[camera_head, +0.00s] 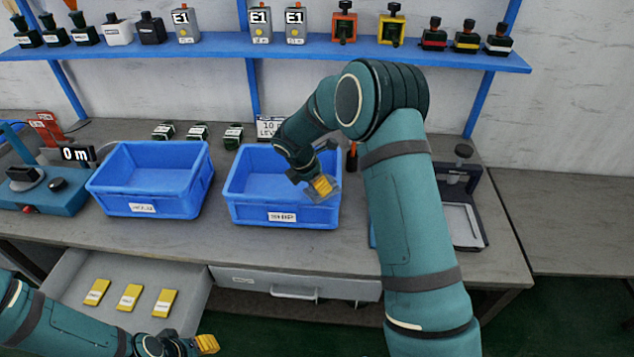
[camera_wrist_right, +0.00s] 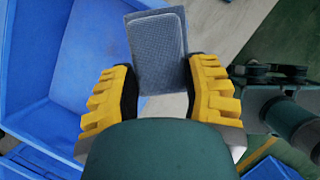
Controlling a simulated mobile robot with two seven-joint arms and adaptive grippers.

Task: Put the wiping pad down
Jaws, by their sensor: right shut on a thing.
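The wiping pad (camera_wrist_right: 157,45) is a blue-grey, textured rectangle. In the right wrist view it stands between the two yellow fingers of my right gripper, which is shut on it. In the head view my right gripper (camera_head: 322,186) is over the front wall of the right blue bin (camera_head: 248,206); the pad is hard to make out there. My left gripper (camera_head: 205,344) is low at the bottom edge, in front of the open drawer (camera_head: 205,290). Only part of its yellow fingers shows, so its opening is unclear.
A second blue bin (camera_head: 150,207) stands to the left on the grey bench (camera_head: 400,270). The drawer holds several yellow labelled pieces (camera_head: 130,297). A dark device (camera_head: 465,200) stands right of my right arm. A blue shelf (camera_head: 220,46) with bottles and boxes runs behind.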

